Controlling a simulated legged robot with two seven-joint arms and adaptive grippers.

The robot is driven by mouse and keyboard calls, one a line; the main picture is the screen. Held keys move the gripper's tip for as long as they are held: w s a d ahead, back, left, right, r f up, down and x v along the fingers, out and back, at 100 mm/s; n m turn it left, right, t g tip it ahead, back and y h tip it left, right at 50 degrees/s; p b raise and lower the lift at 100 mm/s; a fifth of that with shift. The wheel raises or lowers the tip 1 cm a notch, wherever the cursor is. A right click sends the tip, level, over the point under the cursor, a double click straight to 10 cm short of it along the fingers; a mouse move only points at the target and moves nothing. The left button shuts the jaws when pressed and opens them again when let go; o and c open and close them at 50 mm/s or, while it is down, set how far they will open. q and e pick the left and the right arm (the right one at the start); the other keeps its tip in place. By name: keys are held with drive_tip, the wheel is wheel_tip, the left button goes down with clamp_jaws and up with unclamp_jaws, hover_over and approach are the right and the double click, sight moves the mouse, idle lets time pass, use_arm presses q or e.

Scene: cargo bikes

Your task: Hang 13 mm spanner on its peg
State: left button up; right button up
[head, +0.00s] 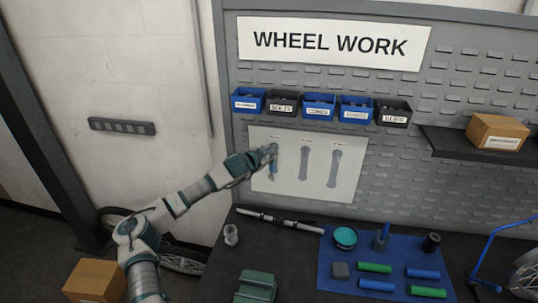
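A pale tool board (350,185) is fixed to the grey pegboard and bears spanner-shaped grey figures. The middle figure (305,162) and the right figure (334,168) show whole. I cannot tell whether they are real spanners or painted outlines. My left gripper (272,153) is at the left position on this board, covering its upper part. A bluish spanner-like shape (273,170) hangs upright just below the fingers. The fingers are too small to show whether they grip it, and the peg is hidden. My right gripper is out of view.
Several blue and black labelled bins (319,105) sit in a row above the board. The dark bench (300,270) below bears a silver axle-like rod (280,220), a green block (257,286) and a blue mat (329,270) with several parts. A cardboard box (497,131) stands on the right shelf.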

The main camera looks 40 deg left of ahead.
use_arm(q)
drive_tip(key=o, duration=0.3)
drive_tip(key=shift+o, duration=0.2)
drive_tip(key=shift+s, duration=0.1)
drive_tip(key=v, duration=1.1)
drive_tip(key=shift+s, duration=0.3)
drive_tip(key=shift+r, duration=0.15)
